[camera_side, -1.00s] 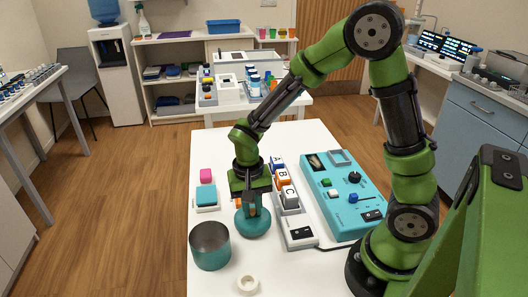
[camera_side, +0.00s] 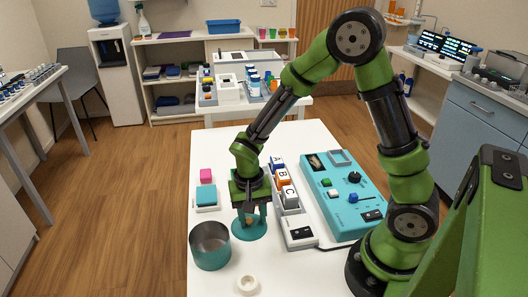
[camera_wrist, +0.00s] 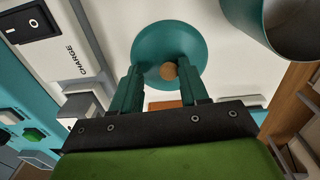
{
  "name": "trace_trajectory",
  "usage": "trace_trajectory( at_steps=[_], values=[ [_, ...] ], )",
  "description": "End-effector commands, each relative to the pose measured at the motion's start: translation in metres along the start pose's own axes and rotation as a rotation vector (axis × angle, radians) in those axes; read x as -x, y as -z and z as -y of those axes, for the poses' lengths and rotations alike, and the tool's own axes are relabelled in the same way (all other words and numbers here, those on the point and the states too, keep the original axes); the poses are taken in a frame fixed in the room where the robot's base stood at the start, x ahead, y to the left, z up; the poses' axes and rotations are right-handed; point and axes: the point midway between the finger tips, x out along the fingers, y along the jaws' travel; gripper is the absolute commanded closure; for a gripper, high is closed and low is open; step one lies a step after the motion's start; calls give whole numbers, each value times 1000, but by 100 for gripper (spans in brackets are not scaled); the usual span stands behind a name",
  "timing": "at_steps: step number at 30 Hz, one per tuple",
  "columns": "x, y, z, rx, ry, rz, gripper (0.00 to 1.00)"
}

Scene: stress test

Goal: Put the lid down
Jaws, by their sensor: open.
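The teal round lid (camera_side: 250,231) with a small tan knob appears to lie flat on the white table, to the right of the pot. My gripper (camera_side: 251,217) is directly over it, pointing down, with its fingers apart. In the wrist view the knob (camera_wrist: 168,71) shows between the two fingertips, and the lid (camera_wrist: 170,42) spreads beyond them. Whether a finger touches the knob I cannot tell. The open pot (camera_side: 210,257), grey inside and teal at its base, stands uncovered at the left; part of it shows in the wrist view (camera_wrist: 252,25).
A white ring (camera_side: 247,284) lies in front. Bare table lies between pot and ring.

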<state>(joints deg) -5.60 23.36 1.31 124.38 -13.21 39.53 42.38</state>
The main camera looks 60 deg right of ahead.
Motion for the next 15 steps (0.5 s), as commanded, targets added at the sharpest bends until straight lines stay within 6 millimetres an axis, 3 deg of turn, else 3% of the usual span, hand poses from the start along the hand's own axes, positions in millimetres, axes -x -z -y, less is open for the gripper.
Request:
trace_trajectory(
  at_steps=[5, 15],
  values=[
    [14, 0, 1, 0, 2, -2, 54],
    [86, 0, 1, 0, 5, -4, 54]
  ],
)
